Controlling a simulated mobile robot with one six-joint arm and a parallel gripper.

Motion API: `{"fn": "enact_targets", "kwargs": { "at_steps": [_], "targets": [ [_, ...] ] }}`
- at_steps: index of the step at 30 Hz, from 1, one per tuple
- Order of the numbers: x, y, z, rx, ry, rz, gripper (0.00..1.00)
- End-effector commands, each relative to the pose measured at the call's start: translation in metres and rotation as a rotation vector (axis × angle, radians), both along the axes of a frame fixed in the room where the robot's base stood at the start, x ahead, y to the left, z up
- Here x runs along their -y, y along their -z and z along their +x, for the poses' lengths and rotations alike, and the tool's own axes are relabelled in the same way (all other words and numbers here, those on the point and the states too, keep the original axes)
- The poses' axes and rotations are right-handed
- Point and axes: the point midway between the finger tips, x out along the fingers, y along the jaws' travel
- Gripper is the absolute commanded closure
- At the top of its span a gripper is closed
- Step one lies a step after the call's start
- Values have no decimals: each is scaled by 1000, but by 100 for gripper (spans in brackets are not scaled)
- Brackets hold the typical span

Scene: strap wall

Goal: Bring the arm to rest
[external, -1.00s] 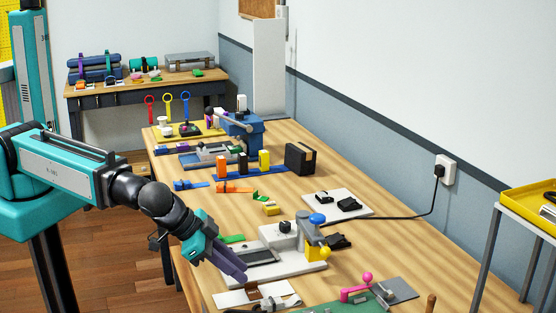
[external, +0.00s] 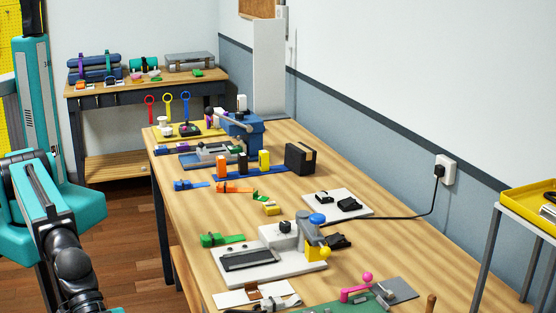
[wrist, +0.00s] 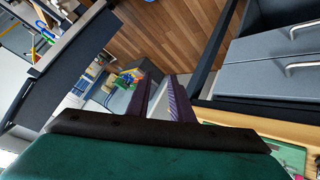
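My arm (external: 55,215) is teal with black joints. It is folded at the left side of the external view, left of the long workbench (external: 215,235) and clear of its top. My gripper is outside the external view, below its bottom edge. In the wrist view my gripper (wrist: 161,78) shows two purple fingers with a narrow gap between them. I see nothing held between them.
The bench carries a grey-white device (external: 290,245), a green strap piece (external: 222,239), a black box (external: 300,158) and a blue vise (external: 243,130). In the wrist view, grey drawers (wrist: 275,75) are to the right and wooden floor (wrist: 170,30) lies beyond.

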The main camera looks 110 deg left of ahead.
Motion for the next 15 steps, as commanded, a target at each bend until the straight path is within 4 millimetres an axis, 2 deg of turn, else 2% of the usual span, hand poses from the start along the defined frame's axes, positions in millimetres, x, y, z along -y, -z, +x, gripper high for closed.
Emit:
{"fn": "enact_targets", "kwargs": {
  "at_steps": [3, 8, 15],
  "targets": [
    [22, 4, -9, 5, 30, -30, 80],
    [43, 15, -21, -4, 66, -58, 80],
    [29, 44, -25, -51, 67, -22, 80]
  ]
}}
